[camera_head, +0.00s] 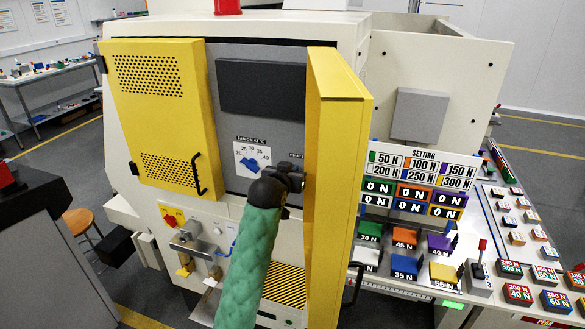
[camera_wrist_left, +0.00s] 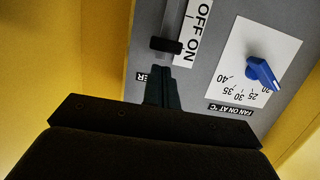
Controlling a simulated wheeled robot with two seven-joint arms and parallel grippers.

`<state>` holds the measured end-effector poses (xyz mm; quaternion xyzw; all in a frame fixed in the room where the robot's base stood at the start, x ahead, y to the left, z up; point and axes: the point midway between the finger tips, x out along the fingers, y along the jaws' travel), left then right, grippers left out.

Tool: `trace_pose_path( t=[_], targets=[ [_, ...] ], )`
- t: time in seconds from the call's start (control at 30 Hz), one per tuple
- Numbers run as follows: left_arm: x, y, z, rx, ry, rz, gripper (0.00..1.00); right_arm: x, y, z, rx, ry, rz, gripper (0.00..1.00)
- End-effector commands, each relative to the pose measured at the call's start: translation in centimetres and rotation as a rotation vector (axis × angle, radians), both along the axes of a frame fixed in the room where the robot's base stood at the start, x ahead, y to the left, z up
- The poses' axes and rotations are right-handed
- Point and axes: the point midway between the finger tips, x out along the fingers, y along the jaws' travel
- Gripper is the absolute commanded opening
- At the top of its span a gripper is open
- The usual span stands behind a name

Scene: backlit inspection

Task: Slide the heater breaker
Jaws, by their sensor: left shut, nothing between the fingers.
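The heater breaker is a slider on the grey panel inside the yellow-doored cabinet. Its black knob (camera_wrist_left: 167,45) sits in a dark slot, level with the word ON on the white OFF/ON label (camera_wrist_left: 192,38) beside it. My left gripper (camera_wrist_left: 160,80) is shut and empty, its fingertips close to the knob; I cannot tell whether they touch it. In the head view my left gripper (camera_head: 296,179) is at the panel's right side, beside the open right door, and hides the slider. The heater label is partly covered by the fingers. My right gripper is not in view.
A blue dial (camera_wrist_left: 262,74) is beside the slider. The yellow right door (camera_head: 337,180) stands open close to my gripper; the left door (camera_head: 155,110) is swung open too. Labelled blocks (camera_head: 405,265) lie on the bench at right.

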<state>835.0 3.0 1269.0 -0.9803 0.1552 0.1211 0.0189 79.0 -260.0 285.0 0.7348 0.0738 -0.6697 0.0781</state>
Motion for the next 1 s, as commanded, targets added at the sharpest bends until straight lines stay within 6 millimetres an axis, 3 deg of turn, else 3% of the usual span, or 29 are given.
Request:
trace_pose_path(
  t=[0.17,0.6,0.9,1.0],
  targets=[
    [0.0,0.0,-0.9,0.000,0.001,0.000,0.00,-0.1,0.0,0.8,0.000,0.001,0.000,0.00],
    [0.0,0.0,-1.4,0.001,0.000,0.000,0.00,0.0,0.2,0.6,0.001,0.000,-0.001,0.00],
    [0.0,0.0,-5.6,0.001,0.000,0.000,0.00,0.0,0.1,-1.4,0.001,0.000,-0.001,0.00],
    [0.0,0.0,-6.1,0.001,0.000,0.000,0.00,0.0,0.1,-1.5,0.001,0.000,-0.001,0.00]
  ],
)
